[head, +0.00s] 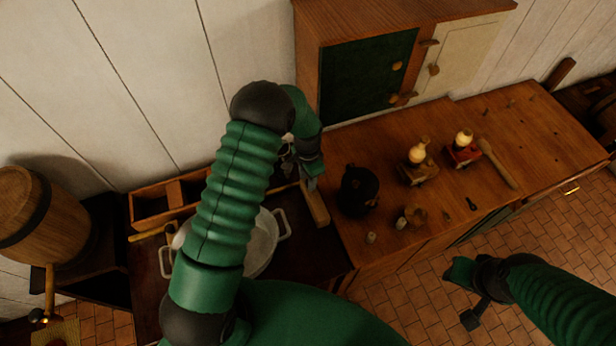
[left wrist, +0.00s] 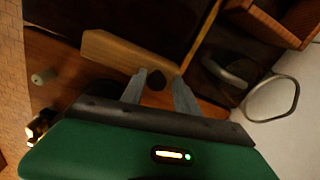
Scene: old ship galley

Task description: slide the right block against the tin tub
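The tin tub (head: 262,243) is a pale grey vessel with side handles, partly hidden behind my left arm in the head view. One handle (left wrist: 272,98) shows at the right of the left wrist view. The right block (head: 316,205) is a plain wooden bar standing just right of the tub, with a gap between them. It also shows in the left wrist view (left wrist: 118,52). My left gripper (head: 312,183) is open at the block's far end; its fingertips are close to the block, contact unclear. My right gripper (head: 466,292) is open and empty over the floor.
A dark pot (head: 357,190) stands on the wooden counter (head: 345,240) right of the block. Two lamp-like items (head: 418,165) (head: 464,147) and small pieces stand farther right. A wooden divided box (head: 150,203) lies left of the tub. A cabinet (head: 365,75) rises behind.

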